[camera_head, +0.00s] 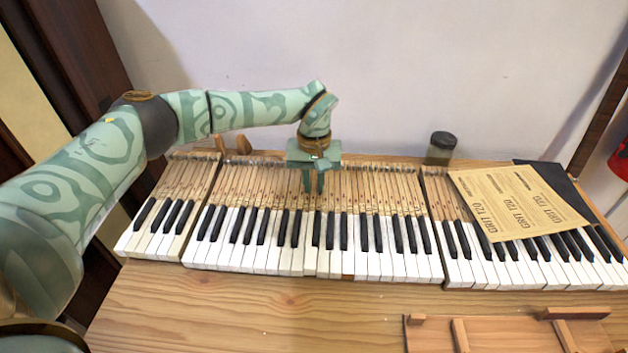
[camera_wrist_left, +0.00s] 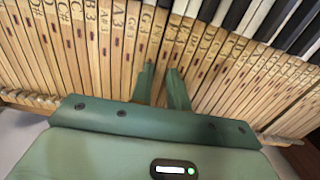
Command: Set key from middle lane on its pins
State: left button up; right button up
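The piano keys (camera_head: 285,257) lie in a row, with bare wooden shafts (camera_head: 250,185) behind the black and white fronts. My left gripper (camera_head: 313,189) points down over the shafts near the middle of the keyboard. In the left wrist view, the gripper's two green fingers (camera_wrist_left: 161,68) stand apart by roughly one key's width, with a lettered shaft between them. I cannot tell whether they press on it or stand open around it. The pins under the keys are hidden. A few white fronts just right of the gripper sit slightly further forward. My right gripper is out of view.
A wooden tray with dividing slats (camera_head: 460,335) lies at the front right; its visible lanes look empty. A dark-lidded jar (camera_head: 440,147) stands behind the keyboard. The wooden tabletop (camera_head: 250,315) is clear at the front left.

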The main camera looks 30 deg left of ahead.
pick_arm(q)
jog(key=shift+r, duration=0.15)
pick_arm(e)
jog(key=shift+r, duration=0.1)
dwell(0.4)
pick_arm(q)
jog(key=shift+r+p, duration=0.75)
jog(key=shift+r, duration=0.3)
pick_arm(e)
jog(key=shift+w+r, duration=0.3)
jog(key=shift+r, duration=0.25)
pick_arm(q)
jog(key=shift+f, duration=0.1)
jog(key=o, duration=0.6)
jog(key=shift+c, duration=0.2)
notch_tip(320, 180, up, 5)
jog(key=p, duration=0.3)
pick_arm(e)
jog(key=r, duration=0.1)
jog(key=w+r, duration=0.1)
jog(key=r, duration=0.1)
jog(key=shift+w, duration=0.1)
